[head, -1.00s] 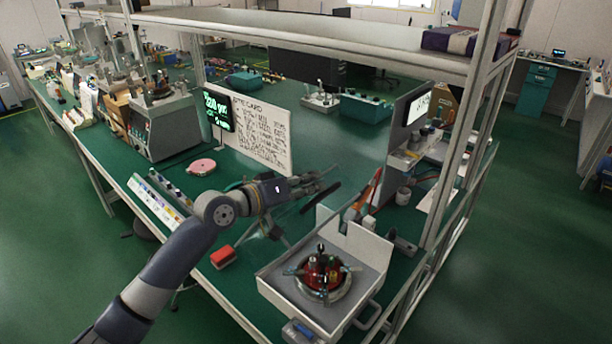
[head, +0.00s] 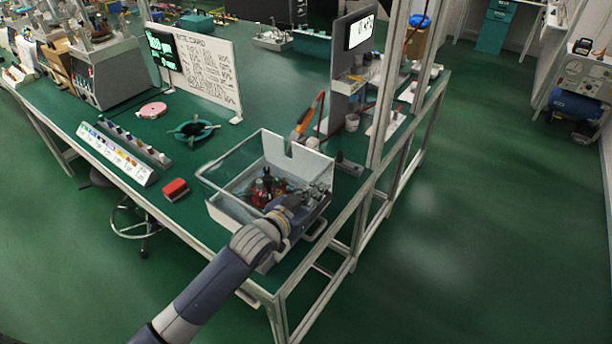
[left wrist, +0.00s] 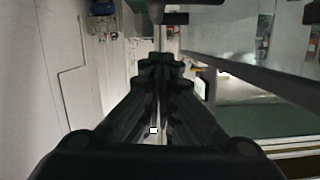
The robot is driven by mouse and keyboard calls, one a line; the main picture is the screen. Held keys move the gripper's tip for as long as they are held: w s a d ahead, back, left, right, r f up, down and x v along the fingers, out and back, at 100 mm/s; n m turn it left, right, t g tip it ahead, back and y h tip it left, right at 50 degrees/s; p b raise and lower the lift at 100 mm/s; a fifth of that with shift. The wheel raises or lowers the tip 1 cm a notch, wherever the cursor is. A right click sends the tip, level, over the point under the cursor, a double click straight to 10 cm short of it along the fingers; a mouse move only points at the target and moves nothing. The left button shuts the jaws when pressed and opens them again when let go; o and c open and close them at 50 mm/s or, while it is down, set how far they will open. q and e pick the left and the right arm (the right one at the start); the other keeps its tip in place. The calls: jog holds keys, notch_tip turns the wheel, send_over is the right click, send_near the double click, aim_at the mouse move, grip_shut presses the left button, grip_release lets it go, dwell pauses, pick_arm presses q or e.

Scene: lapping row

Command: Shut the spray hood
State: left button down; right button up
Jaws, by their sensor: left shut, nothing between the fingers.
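The spray hood (head: 222,178) is a clear, pale-edged cover at the table's front right corner. Its see-through walls stand over a white tray (head: 228,207). A notched white panel (head: 308,160) rises behind. Red and dark bottles show inside through the clear wall. My left gripper (head: 318,190) is shut and empty, at the right side of the hood, hiding part of it. I cannot tell whether it touches the hood or whether the hood sits fully down. In the left wrist view the shut fingers (left wrist: 162,65) show near a dark bar. My right gripper is not in view.
A red block (head: 175,190), a teal ring fixture (head: 193,130) and a rack of small coloured items (head: 117,150) lie left of the hood. An orange-handled tool (head: 310,117) and a shelf post (head: 388,85) stand behind it. Floor at right is clear.

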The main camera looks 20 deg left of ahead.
aim_at(319, 208)
pick_arm(q)
jog(key=f, duration=0.2)
jog(key=d+f+b, duration=0.1)
jog(key=shift+s+f, duration=0.25)
jog(key=shift+f, duration=0.15)
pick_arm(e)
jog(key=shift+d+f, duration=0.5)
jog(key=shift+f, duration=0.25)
pick_arm(q)
jog(key=shift+d+f, duration=0.1)
jog(key=shift+f, duration=0.05)
jog(key=shift+r+p, duration=0.6)
jog(key=shift+p, duration=0.05)
jog(key=s+a+r, duration=0.2)
jog(key=s+r, duration=0.3)
jog(key=s, duration=0.4)
jog(key=shift+s+r+p, duration=0.25)
jog(key=shift+r+p, duration=0.1)
jog(key=shift+r, duration=0.05)
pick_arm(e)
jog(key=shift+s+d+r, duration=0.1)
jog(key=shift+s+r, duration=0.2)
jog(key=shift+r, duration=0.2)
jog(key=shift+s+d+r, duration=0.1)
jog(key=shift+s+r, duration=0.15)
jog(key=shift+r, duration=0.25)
